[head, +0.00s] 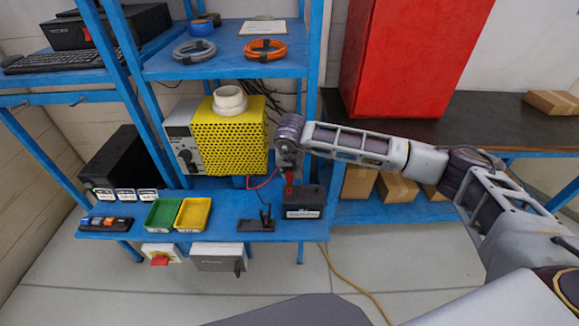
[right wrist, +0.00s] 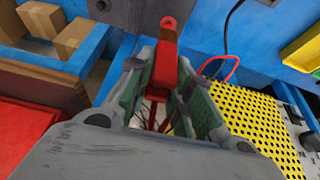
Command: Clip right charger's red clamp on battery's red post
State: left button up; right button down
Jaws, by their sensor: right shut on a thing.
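The red clamp (right wrist: 165,70) is between the padded fingers of my right gripper (right wrist: 170,100), which is shut on it. In the head view the clamp (head: 289,181) hangs below my right gripper (head: 289,168), at the left rear edge of the black battery (head: 303,201). The battery's dark body (right wrist: 125,10) shows at the top of the right wrist view. The clamp's red end reaches the battery's edge; I cannot tell whether it touches the red post, which I cannot pick out separately. A red cable (right wrist: 224,60) loops beside the gripper. My left gripper is out of view.
A yellow perforated unit (head: 232,146) with a grey front stands on the blue bench (head: 225,226), left of my gripper. A small black stand (head: 256,223) is left of the battery. Green (head: 162,214) and yellow (head: 193,213) trays sit farther left. Cardboard boxes (head: 396,190) lie right.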

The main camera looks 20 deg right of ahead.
aim_at(289, 176)
jog(key=shift+f+b, duration=0.45)
jog(key=shift+f, duration=0.8)
jog(key=shift+b, duration=0.9)
dwell(2.1)
jog(key=shift+f+b, duration=0.5)
jog(key=shift+f, duration=0.05)
dwell(0.5)
jog(key=c, duration=1.2)
grip_release()
jog(key=shift+c, duration=0.2)
jog(key=shift+o, duration=0.2)
jog(key=v, duration=1.2)
